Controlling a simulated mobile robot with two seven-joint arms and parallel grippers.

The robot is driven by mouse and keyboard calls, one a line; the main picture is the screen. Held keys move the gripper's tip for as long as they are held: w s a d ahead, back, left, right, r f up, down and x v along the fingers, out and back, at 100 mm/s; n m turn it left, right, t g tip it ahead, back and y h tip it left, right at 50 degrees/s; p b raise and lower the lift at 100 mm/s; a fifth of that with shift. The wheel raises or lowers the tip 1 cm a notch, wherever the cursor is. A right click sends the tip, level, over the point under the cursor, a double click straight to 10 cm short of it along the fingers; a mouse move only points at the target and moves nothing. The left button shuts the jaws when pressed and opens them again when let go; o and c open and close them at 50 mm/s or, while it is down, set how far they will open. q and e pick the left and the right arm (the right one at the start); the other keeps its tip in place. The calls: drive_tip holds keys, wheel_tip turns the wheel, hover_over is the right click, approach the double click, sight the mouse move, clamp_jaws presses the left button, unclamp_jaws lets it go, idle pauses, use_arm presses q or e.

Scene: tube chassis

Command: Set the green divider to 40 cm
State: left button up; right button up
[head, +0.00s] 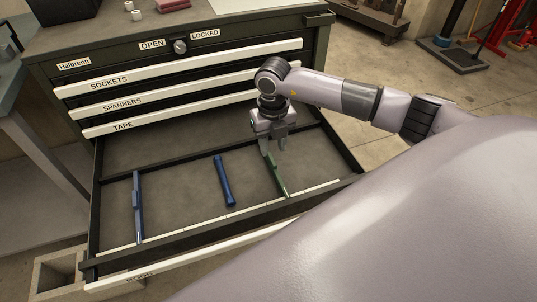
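The green divider (277,177) stands in the right part of the open drawer (190,145), running from the back rail towards the front. My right gripper (274,148) points down over the divider's back end. Its two fingers show a gap between them, and I cannot tell whether either touches the divider. A pale marked strip (215,219) runs along the drawer's front edge; its numbers are too small to read. My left gripper is not in view.
A blue divider (138,208) stands at the drawer's left. A blue tool-like object (224,181) lies between the dividers. Shut drawers labelled sockets, spanners and tape (123,126) are above. A concrete block (60,276) is on the floor at lower left.

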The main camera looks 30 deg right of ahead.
sight(272, 159)
drive_tip(key=shift+f, duration=2.15)
drive_tip(key=shift+a, duration=0.1)
clamp_jaws()
